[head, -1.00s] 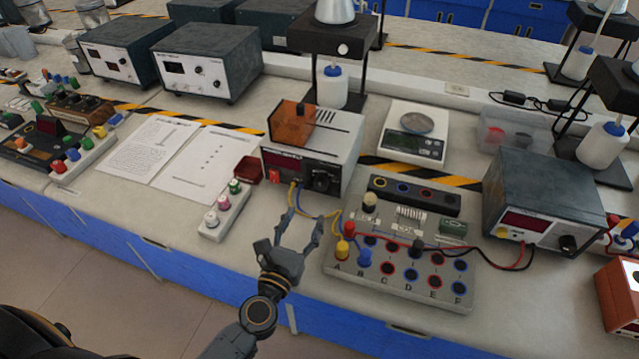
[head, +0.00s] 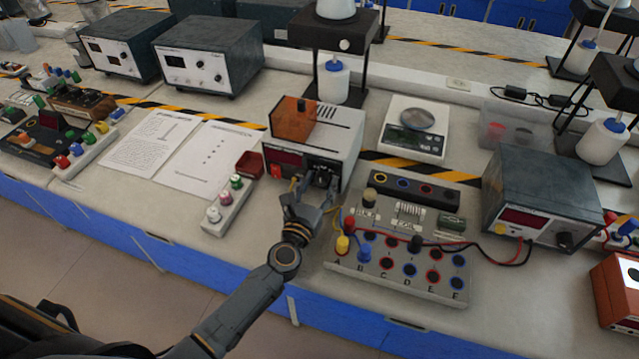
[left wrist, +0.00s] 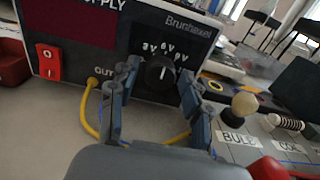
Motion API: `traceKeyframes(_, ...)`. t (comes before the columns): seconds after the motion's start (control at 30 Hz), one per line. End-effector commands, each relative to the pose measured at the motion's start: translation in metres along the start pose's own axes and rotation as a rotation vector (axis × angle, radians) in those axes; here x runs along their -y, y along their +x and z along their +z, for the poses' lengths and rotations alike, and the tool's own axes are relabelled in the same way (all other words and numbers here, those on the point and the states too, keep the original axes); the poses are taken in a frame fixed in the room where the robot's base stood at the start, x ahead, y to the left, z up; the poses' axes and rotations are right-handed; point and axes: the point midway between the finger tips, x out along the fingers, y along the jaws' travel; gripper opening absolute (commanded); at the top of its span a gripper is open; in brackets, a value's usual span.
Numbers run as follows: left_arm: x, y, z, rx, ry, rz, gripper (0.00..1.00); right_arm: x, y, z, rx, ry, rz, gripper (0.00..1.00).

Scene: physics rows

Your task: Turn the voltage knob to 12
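My left gripper (head: 314,192) is at the front panel. In the left wrist view its fingers (left wrist: 160,74) are apart, one on each side of the knob. I cannot tell whether they touch it. In the head view the gripper largely hides the knob. My right gripper is not in view.
A red switch (left wrist: 48,62) sits left of the knob. Yellow and blue wires run from the supply to the circuit board (head: 400,285) at the right. A small terminal strip (head: 228,206) stands at the left. Papers (head: 205,160) lie flat beyond it.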

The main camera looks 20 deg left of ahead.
Motion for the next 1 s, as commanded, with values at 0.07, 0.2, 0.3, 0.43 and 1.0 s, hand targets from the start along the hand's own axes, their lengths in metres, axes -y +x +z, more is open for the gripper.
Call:
traceKeyframes(0.07,0.000,0.000,0.000,0.000,0.000,0.000,0.26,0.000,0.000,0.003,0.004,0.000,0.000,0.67)
traceKeyframes(0.2,0.000,0.000,0.000,0.000,0.000,0.000,0.00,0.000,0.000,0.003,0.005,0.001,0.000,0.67)
traceKeyframes(0.3,0.000,0.000,0.000,0.000,0.001,0.000,0.00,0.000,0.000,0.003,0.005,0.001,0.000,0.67)
traceKeyframes(0.43,0.000,0.000,0.000,0.000,0.015,0.000,0.00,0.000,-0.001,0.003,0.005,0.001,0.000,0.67)
traceKeyframes(1.0,-0.001,0.000,0.001,-0.001,0.394,0.001,0.00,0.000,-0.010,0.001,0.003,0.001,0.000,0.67)
